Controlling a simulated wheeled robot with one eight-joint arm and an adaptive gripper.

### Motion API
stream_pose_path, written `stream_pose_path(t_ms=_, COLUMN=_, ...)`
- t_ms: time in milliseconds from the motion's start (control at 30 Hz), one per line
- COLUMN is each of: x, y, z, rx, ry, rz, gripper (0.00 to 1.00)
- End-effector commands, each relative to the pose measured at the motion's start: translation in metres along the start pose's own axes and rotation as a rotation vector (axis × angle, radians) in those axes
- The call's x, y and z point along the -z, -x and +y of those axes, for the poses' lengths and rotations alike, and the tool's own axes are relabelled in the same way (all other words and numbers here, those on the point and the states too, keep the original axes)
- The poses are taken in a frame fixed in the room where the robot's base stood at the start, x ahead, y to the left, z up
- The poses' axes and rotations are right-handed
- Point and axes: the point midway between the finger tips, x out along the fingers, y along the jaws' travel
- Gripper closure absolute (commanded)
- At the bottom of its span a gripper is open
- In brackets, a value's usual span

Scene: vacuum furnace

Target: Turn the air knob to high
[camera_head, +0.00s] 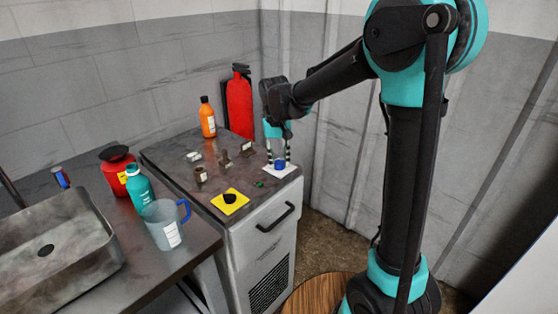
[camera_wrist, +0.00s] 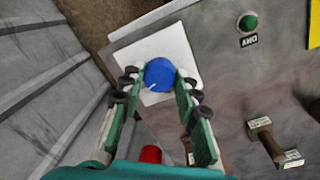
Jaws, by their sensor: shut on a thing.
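The blue knob (camera_head: 280,164) sits on a white square plate (camera_head: 267,171) at the far right corner of the grey machine top. In the wrist view the knob (camera_wrist: 159,72) is round, with a small white mark at its lower left edge, on the white plate (camera_wrist: 175,38). Any lettering on the plate is not readable. My gripper (camera_head: 278,153) points down over the knob. In the wrist view my gripper (camera_wrist: 159,82) has a finger on each side of the knob and is shut on it.
A yellow plate (camera_head: 241,206) with a black knob (camera_head: 230,198) and a green button (camera_wrist: 249,22) are nearby. Brown switches (camera_wrist: 265,140) stand on the same top. An orange bottle (camera_head: 207,117) and a red fire extinguisher (camera_head: 240,103) stand behind. A blue-handled jug (camera_head: 160,222) is left.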

Motion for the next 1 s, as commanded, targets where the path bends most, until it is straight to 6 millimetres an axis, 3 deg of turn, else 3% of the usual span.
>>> stream_pose_path(t_ms=400, x=0.000, y=0.000, z=0.000, rx=0.000, ry=-0.006, rz=0.000, gripper=0.98)
stream_pose_path(t_ms=433, x=0.000, y=0.000, z=0.000, rx=0.000, ry=-0.006, rz=0.000, gripper=0.65)
stream_pose_path(t_ms=567, x=0.000, y=0.000, z=0.000, rx=0.000, ry=-0.005, rz=0.000, gripper=0.49)
stream_pose_path(t_ms=867, x=0.000, y=0.001, z=0.000, rx=0.000, ry=-0.005, rz=0.000, gripper=0.48)
stream_pose_path(t_ms=1000, x=0.000, y=0.010, z=0.000, rx=0.000, ry=-0.005, rz=0.000, gripper=0.48)
